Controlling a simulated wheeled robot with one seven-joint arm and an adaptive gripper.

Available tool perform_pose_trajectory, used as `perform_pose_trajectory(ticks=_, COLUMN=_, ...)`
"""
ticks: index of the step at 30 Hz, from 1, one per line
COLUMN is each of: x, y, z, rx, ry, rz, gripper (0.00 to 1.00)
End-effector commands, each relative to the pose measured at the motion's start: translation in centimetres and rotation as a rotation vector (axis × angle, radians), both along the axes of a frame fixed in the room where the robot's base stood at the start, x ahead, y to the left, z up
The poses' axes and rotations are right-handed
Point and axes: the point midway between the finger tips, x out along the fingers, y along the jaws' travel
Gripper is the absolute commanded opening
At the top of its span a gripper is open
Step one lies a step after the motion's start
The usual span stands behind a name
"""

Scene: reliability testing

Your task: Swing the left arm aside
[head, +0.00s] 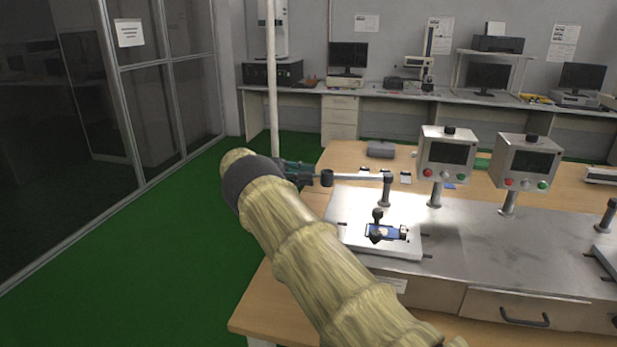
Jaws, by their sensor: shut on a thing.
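The left arm (355,178) of the test bench is a thin metal rod. It runs left from the top of a short post (386,192) and has a dark cylindrical end (327,178). My gripper (305,174) is at that dark end, shut on the left arm. My own arm, in a tan sleeve, hides part of the table's left side and the fingers' far side. Below the rod, a white plate (375,245) carries a small blue device (385,232) with a dark piece standing over it. The rod points away from the plate, to the left.
Two control boxes (446,158) (527,163) with screens and buttons stand on posts to the right. Another post (607,215) is at the right edge. A grey box (380,150) lies behind on the wooden table (343,160). Green floor (120,250) is free at left, beside a white pole (271,80).

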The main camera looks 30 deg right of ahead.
Motion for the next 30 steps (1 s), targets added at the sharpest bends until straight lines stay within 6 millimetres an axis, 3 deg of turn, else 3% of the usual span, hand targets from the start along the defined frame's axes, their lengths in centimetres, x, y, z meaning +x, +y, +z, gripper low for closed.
perform_pose_trajectory(ticks=18, x=0.47, y=0.77, z=0.14, rx=-0.004, ry=-0.001, rz=0.000, gripper=0.00)
perform_pose_trajectory(ticks=19, x=0.49, y=0.76, z=0.16, rx=-0.004, ry=-0.001, rz=0.000, gripper=0.25)
perform_pose_trajectory(ticks=22, x=0.49, y=0.79, z=0.16, rx=-0.004, ry=-0.001, rz=0.000, gripper=0.44)
perform_pose_trajectory(ticks=30, x=0.52, y=1.04, z=0.05, rx=-0.002, ry=0.000, rz=0.001, gripper=0.45)
